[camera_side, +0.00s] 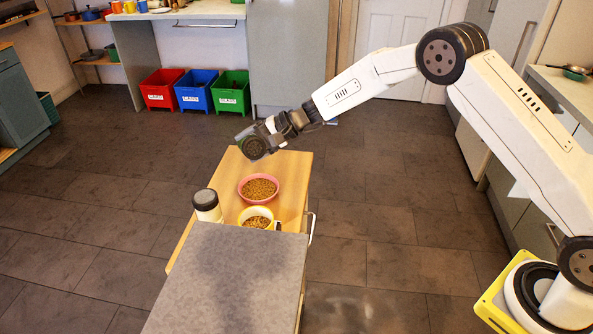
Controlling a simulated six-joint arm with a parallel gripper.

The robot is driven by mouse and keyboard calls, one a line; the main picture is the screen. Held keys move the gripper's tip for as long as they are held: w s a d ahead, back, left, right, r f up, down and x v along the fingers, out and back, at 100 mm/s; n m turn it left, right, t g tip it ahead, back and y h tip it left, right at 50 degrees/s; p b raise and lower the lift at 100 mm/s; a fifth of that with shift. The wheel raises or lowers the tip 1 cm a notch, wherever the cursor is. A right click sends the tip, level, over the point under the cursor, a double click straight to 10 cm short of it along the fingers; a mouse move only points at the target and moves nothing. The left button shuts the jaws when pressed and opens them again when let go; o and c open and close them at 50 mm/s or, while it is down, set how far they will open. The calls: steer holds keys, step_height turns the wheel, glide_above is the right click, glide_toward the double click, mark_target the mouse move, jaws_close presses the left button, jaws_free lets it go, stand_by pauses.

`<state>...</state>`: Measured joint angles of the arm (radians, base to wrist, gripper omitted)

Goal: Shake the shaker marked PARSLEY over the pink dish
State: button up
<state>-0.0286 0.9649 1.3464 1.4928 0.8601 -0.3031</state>
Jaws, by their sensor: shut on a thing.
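My gripper (272,126) is shut on a shaker (254,147) with a dark, round, perforated-looking top. The shaker is tilted, its top facing down and towards the camera. It is held above the far end of the wooden surface, beyond and slightly left of the pink dish in the picture. The pink dish (243,191) stands on the wooden surface and is filled with brown bits. A second shaker (207,208), white with a dark lid, stands upright at the left edge. I cannot read a name on either shaker; most of the held one's body is hidden.
A cream bowl (240,221) of brown food stands just in front of the pink dish. A grey slab (225,280) covers the near part of the wooden unit (295,175). Red, blue and green bins stand by the back wall. Floor around the unit is clear.

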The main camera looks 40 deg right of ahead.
mark_target(251, 135)
steer(key=shift+s+r+m+g, duration=0.1)
steer(key=shift+r+m+g, duration=0.25)
steer(key=shift+m+g, duration=0.2)
steer(key=shift+r+g, duration=0.1)
steer(key=shift+g, duration=0.15)
steer(key=shift+r+m+g+y, duration=0.25)
steer(key=shift+m+g, duration=0.35)
steer(key=shift+m, duration=0.05)
steer(key=shift+r+m+g+y, duration=0.2)
steer(key=shift+m+g+y, duration=0.05)
steer(key=shift+m+g, duration=0.35)
steer(key=m+g, duration=0.1)
steer(key=r+m+g+y, duration=0.1)
steer(key=m+g, duration=0.1)
steer(key=shift+r+m+g+y, duration=0.3)
steer(key=shift+r, duration=0.15)
stand_by(0.5)
